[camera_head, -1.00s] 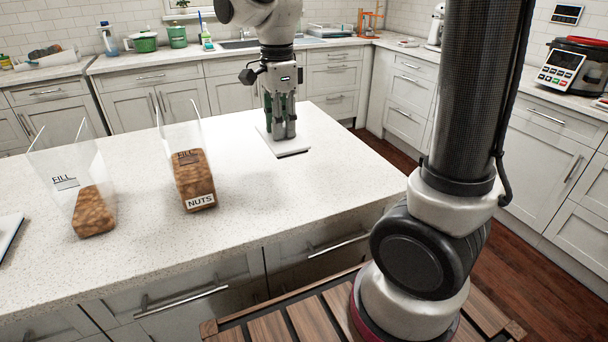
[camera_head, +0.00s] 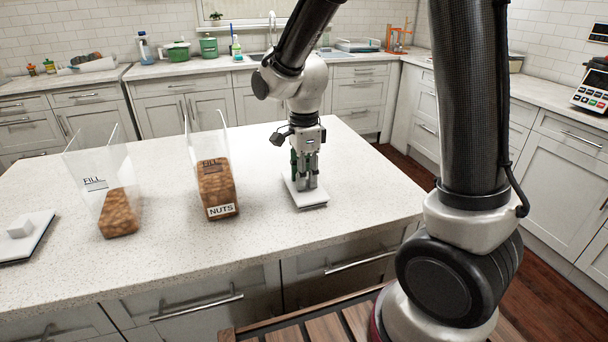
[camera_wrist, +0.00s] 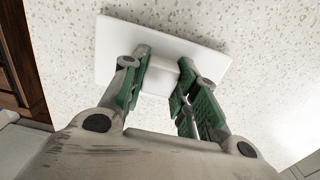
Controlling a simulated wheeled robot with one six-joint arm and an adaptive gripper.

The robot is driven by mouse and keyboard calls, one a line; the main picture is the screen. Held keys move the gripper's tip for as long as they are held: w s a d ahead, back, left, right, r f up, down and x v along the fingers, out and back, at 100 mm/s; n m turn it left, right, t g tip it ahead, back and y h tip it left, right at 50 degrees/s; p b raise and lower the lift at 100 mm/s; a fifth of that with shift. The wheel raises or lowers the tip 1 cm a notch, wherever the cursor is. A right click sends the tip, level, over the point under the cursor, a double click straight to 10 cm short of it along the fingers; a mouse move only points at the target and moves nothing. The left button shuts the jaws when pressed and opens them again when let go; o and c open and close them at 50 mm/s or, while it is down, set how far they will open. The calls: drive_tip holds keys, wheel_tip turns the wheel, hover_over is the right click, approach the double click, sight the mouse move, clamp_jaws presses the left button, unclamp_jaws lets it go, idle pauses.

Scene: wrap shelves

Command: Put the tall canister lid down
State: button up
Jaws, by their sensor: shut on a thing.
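The canister lid (camera_head: 312,203) is a flat white square plate with a knob. In the head view it is at the right part of the island counter, right of the NUTS canister. My gripper (camera_head: 305,183) points down over it, shut on its knob. The wrist view shows the white plate (camera_wrist: 115,55) level between the green-padded fingers (camera_wrist: 163,68), with the knob pinched. The plate is at or just above the counter; I cannot tell if it touches. The clear NUTS canister (camera_head: 216,185) holds brown contents and has an open top.
Another clear canister (camera_head: 118,215), marked FILL, stands farther left with brown contents. A second white lid with a knob (camera_head: 38,222) lies at the far left. The speckled counter (camera_head: 150,262) is clear around the held lid. Its front edge is close by.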

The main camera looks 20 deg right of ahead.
drive_tip(key=shift+f, duration=0.1)
drive_tip(key=o, duration=1.1)
drive_tip(key=shift+c, duration=0.2)
wheel_tip(320, 180, up, 12)
drive_tip(key=r, duration=0.1)
drive_tip(key=s+d+r+n+t, duration=0.3)
drive_tip(key=s+d+n+t, duration=0.1)
drive_tip(key=s+d+n, duration=1.1)
drive_tip(key=s+n, duration=0.3)
drive_tip(key=s, duration=0.1)
